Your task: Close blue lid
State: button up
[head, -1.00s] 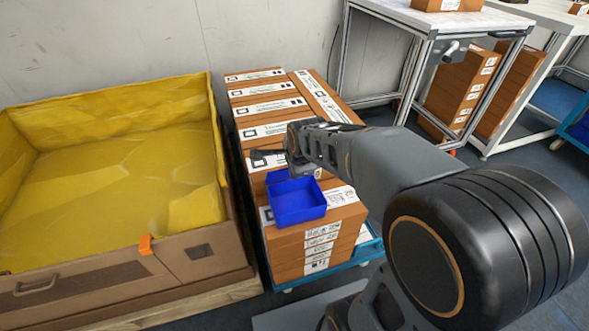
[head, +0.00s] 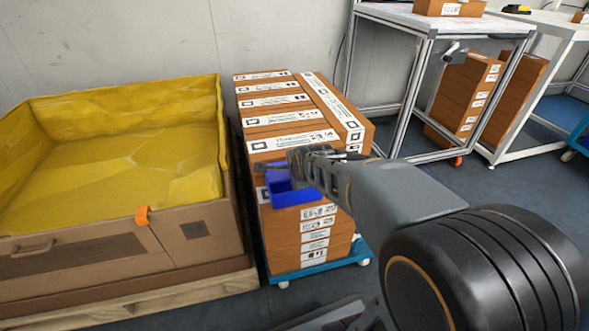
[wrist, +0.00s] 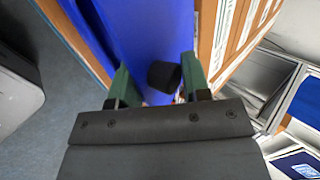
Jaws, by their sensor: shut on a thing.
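A small blue box (head: 300,198) sits on the front end of a stack of brown cartons in the head view. Its blue lid (head: 277,180) stands up at the left side. My gripper (head: 290,165) is at the top of the box and hides part of it. In the wrist view, a large blue surface (wrist: 150,30) runs between my gripper's green fingers (wrist: 156,82), which stand apart on its two sides. A short black round piece (wrist: 164,75) lies between them. Exactly where the fingers touch the lid is hard to see.
The carton stack (head: 318,215) stands on a blue wheeled dolly (head: 315,265). A large bin lined with yellow (head: 120,150) is close on its left. Metal-framed tables (head: 400,20) with cartons beneath stand at the back right.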

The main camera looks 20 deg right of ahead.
jog(key=shift+s+d+f, duration=0.1)
jog(key=shift+s+f, duration=0.25)
jog(key=shift+f, duration=0.5)
